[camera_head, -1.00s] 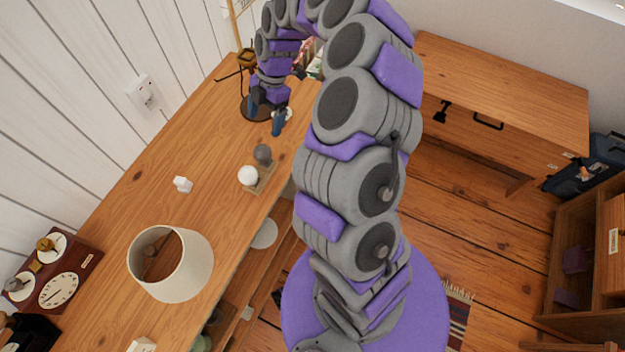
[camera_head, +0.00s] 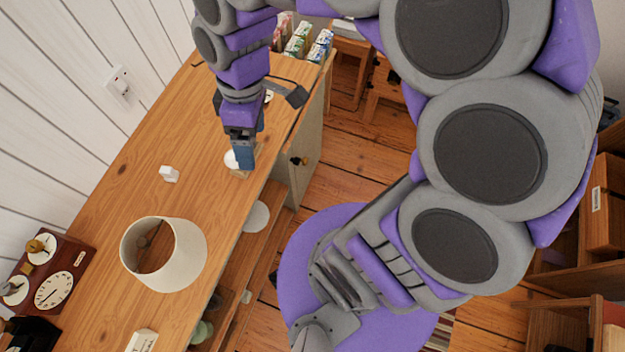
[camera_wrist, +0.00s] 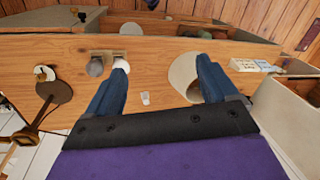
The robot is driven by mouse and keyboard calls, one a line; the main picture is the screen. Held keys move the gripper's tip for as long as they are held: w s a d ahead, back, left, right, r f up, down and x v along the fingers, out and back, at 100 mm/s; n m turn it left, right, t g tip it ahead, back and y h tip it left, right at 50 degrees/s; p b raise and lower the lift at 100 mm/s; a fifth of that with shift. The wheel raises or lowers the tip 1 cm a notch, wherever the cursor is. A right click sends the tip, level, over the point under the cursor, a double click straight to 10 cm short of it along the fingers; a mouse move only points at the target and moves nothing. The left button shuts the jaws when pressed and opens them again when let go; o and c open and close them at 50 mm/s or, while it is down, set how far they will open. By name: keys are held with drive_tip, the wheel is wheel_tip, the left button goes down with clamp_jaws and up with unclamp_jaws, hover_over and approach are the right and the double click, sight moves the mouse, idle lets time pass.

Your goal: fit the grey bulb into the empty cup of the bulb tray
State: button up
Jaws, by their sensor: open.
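The grey bulb (camera_wrist: 95,67) and a round white bulb (camera_wrist: 121,64) show side by side at the small tan bulb tray (camera_wrist: 107,54) in the wrist view. I cannot tell whether the grey bulb is seated in a cup. In the head view the white bulb (camera_head: 231,158) peeks out beside my gripper, which hides the grey bulb and most of the tray. My gripper (camera_wrist: 161,67) is open, with nothing between its blue fingers. Its left finger partly overlaps the white bulb in the wrist view. The gripper (camera_head: 243,160) hangs over the tray area in the head view.
A cream lampshade (camera_head: 188,262) stands on the wooden bench (camera_head: 112,205). A small white block (camera_head: 168,174) lies left of the tray. A brown box with dials (camera_head: 68,262) is at lower left. Cartons (camera_head: 298,42) stand at the far end. The bench between block and lampshade is clear.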

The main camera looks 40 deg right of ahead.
drive_tip(key=s+d+m+h, duration=0.1)
drive_tip(key=s+d+m, duration=0.1)
drive_tip(key=s+m, duration=0.3)
drive_tip(key=s+d+f+m, duration=0.1)
drive_tip(key=s+m, duration=0.4)
drive_tip(key=s, duration=0.3)
drive_tip(key=shift+s+d+h, duration=0.35)
drive_tip(key=shift+h, duration=0.05)
